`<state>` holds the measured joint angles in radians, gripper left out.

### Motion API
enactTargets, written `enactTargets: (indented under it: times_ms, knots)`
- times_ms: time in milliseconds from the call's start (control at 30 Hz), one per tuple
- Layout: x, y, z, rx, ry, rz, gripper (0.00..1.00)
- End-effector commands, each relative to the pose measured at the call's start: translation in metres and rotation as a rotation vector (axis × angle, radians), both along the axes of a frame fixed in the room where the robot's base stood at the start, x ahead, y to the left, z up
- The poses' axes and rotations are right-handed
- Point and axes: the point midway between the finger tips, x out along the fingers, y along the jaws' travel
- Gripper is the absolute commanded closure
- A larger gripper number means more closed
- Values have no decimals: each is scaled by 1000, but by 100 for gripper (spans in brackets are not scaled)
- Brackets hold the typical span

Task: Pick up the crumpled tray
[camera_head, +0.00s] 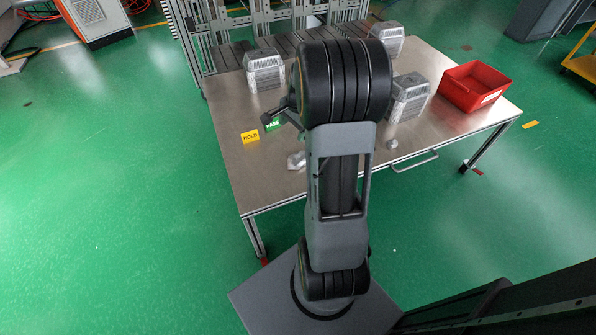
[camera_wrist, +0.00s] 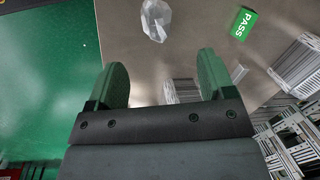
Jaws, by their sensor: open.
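A crumpled silvery tray (camera_head: 296,160) lies on the metal table near its front left edge, left of my arm. In the head view, my arm hides most of the gripper.
Stacks of foil trays (camera_head: 264,70) (camera_head: 385,38) (camera_head: 408,97) stand on the table (camera_head: 232,165). A red bin (camera_head: 474,86) is at the right. A yellow HOLD sign (camera_head: 250,136) and green PASS sign (camera_head: 272,125) stand at the left. A small grey lump (camera_head: 392,144) lies near the front edge.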

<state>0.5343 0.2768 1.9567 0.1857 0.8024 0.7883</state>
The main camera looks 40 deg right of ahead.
Motion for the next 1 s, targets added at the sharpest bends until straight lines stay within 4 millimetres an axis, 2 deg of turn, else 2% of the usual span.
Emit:
enactTargets:
  times_ms: [33, 200, 500, 700, 1000]
  knots:
    - [1, -14, -28, 19, 12, -69, 24]
    - [4, -38, -63, 54, 28, -212, 24]
    - [12, -39, -118, 64, 34, -245, 24]
    - [16, -36, -142, 62, 32, -242, 24]
    - [18, -35, -154, 62, 31, -241, 24]
